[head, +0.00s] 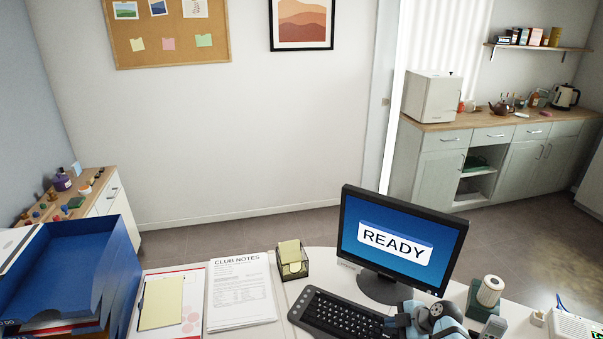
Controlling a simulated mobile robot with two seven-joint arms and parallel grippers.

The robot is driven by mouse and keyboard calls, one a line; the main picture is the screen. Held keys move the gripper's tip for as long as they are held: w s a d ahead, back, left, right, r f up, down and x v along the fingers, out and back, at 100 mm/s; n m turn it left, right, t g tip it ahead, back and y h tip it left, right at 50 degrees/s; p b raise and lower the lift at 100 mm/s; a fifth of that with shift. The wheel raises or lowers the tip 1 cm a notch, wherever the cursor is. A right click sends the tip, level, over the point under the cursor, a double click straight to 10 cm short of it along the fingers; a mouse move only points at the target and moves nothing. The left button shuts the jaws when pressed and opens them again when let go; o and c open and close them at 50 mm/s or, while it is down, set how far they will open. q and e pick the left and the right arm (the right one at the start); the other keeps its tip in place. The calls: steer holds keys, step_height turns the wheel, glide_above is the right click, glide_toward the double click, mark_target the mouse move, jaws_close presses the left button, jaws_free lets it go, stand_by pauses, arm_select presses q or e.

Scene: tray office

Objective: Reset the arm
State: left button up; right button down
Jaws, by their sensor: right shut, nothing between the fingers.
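My right gripper (391,321) is at the bottom edge, right of centre, low over the right end of the black keyboard (340,314). Its fingers point left and are shut with nothing between them. Part of my right arm behind it is cut off by the bottom edge. I cannot tell whether the fingers touch the keyboard. My left gripper is not in view.
A monitor (402,240) reading READY stands behind the gripper. A green-based item with a pale roll (487,293) is to its right. Papers titled CLUB NOTES (240,290), a notepad (161,302), a sticky-note holder (292,261) and blue trays (75,265) lie left.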

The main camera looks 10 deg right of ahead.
steer(key=s+f+m+h, duration=0.1)
steer(key=s, duration=0.1)
steer(key=s+f+m+h, duration=0.1)
steer(key=s+m, duration=0.1)
steer(key=s, duration=0.1)
steer(key=s+f+m+h+p, duration=0.1)
steer(key=s, duration=0.2)
steer(key=shift+s+d+m+t, duration=0.15)
steer(key=shift+s+m+t, duration=0.05)
steer(key=shift+m+t, duration=0.2)
steer(key=s+m, duration=0.1)
steer(key=s, duration=0.1)
steer(key=s+a+m, duration=0.1)
steer(key=s, duration=0.1)
steer(key=s+m+h+p, duration=0.1)
steer(key=s, duration=0.1)
steer(key=shift+a+r+t, duration=0.15)
steer(key=shift+a+t, duration=0.2)
steer(key=shift+t, duration=0.05)
steer(key=s+a+r+m+t, duration=0.1)
steer(key=s+a+r+m, duration=0.2)
steer(key=s, duration=0.4)
steer(key=s+a+r+m+t+p, duration=0.1)
steer(key=s+a+r+m+t, duration=0.1)
steer(key=s+a+r+m, duration=0.2)
steer(key=s+a, duration=0.2)
steer(key=s, duration=0.1)
steer(key=shift+s+a+r+y+p, duration=0.2)
steer(key=shift+s+y+p, duration=0.1)
steer(key=shift+y, duration=0.1)
